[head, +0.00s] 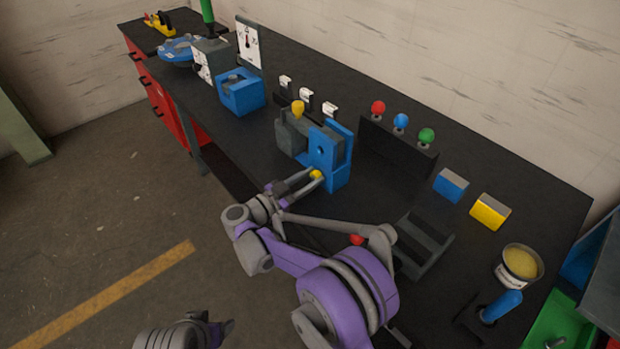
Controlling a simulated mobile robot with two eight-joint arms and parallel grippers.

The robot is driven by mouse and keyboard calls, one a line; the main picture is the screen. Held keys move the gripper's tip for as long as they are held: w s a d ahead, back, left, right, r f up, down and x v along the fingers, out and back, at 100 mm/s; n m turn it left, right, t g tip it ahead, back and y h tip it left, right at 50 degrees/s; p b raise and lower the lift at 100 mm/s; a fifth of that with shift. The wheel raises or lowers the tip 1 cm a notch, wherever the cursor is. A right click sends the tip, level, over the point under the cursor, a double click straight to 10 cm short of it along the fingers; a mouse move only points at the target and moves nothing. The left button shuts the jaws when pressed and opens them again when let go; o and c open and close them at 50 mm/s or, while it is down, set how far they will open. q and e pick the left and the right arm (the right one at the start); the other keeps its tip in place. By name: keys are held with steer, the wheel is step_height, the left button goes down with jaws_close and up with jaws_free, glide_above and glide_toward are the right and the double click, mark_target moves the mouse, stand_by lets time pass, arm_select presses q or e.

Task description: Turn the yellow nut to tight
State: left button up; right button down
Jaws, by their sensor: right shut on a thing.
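The yellow nut (316,174) is a small yellow piece low on the front of the blue upright bracket (324,150) at the middle of the bench. My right gripper (314,178) reaches in from below and is shut on the yellow nut; its fingers partly hide it. Any tight mark by the nut is too small to make out. My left gripper (222,330) is at the bottom edge, over the floor and away from the bench; its fingers are too unclear to read.
A dark panel with red, blue and green knobs (400,122) stands to the right. A blue block (450,185), a yellow block (490,211) and a grey tray (424,244) lie nearer right.

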steer(key=m+b, duration=0.1)
steer(key=m, duration=0.2)
steer(key=shift+s+f+b, duration=0.1)
steer(key=shift+f+b, duration=0.05)
steer(key=shift+b, duration=0.15)
steer(key=shift+d+m+b, duration=0.1)
steer(key=shift+m+b, duration=0.3)
steer(key=shift+m, duration=1.2)
steer(key=c, duration=0.5)
jaws_free()
steer(key=v, duration=1.1)
steer(key=shift+d, duration=0.1)
